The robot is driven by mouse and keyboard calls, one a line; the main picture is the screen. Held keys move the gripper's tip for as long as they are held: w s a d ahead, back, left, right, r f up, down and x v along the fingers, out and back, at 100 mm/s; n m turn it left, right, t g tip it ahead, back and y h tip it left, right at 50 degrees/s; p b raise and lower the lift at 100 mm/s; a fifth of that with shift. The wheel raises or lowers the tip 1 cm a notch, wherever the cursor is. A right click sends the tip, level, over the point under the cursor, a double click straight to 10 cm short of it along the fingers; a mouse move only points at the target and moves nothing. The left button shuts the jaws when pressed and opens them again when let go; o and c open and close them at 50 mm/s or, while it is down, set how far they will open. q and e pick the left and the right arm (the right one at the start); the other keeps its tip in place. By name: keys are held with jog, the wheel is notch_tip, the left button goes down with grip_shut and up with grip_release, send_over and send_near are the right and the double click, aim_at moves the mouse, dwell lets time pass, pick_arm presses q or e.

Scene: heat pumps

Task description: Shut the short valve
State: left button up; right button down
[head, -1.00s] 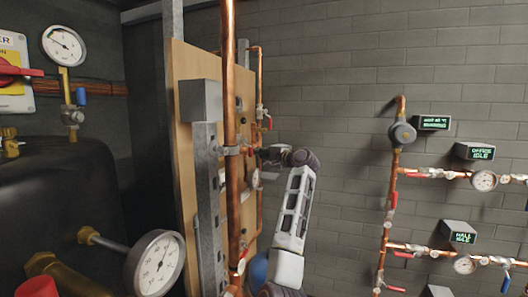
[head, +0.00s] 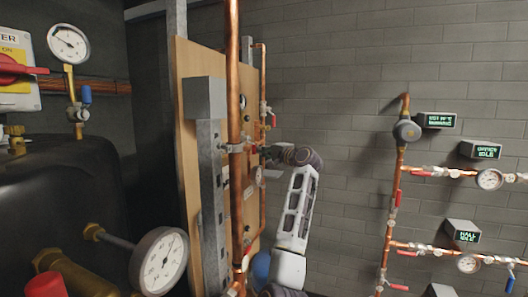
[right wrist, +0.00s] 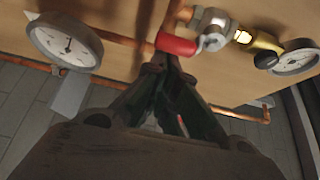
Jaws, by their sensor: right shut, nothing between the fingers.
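In the right wrist view, a valve with a short red handle (right wrist: 177,44) and a silver body (right wrist: 212,28) sits on piping in front of a wooden board. My right gripper (right wrist: 165,60) is shut and empty, its fingertips right at the red handle's lower edge. I cannot tell whether they touch it. In the head view, my right gripper (head: 266,151) is small and dark beside the board, behind the thick copper pipe, and the valve there is mostly hidden. My left gripper is not in view.
The thick vertical copper pipe (head: 234,120) and grey metal post (head: 209,185) stand before the wooden board (head: 190,130). A black tank (head: 50,200) with gauges is at left. More pipes with red-handled valves (head: 420,173) run along the brick wall at right. Gauges (right wrist: 65,44) flank the valve.

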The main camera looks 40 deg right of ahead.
aim_at(255, 151)
jog(key=shift+s+a+f, duration=0.2)
jog(key=shift+s+a, duration=0.05)
jog(key=shift+a, duration=0.2)
dwell(0.6)
jog(key=shift+a, duration=0.1)
jog(key=shift+s+a+r+p, duration=0.15)
jog(key=shift+s+a+p, duration=0.2)
jog(key=shift+a, duration=0.35)
jog(key=shift+s+a+r+p, duration=0.1)
jog(key=shift+s+a+p, duration=0.25)
jog(key=shift+a, duration=0.35)
jog(key=a+r+m+g+p, duration=0.1)
jog(key=p, duration=0.1)
jog(key=s+a+r+m+g+p, duration=0.1)
jog(key=m+p, duration=0.1)
jog(key=shift+r+m+y, duration=0.1)
jog(key=shift+m+y, duration=0.2)
jog(key=shift+y, duration=0.1)
jog(key=shift+s+r, duration=0.1)
dwell(0.6)
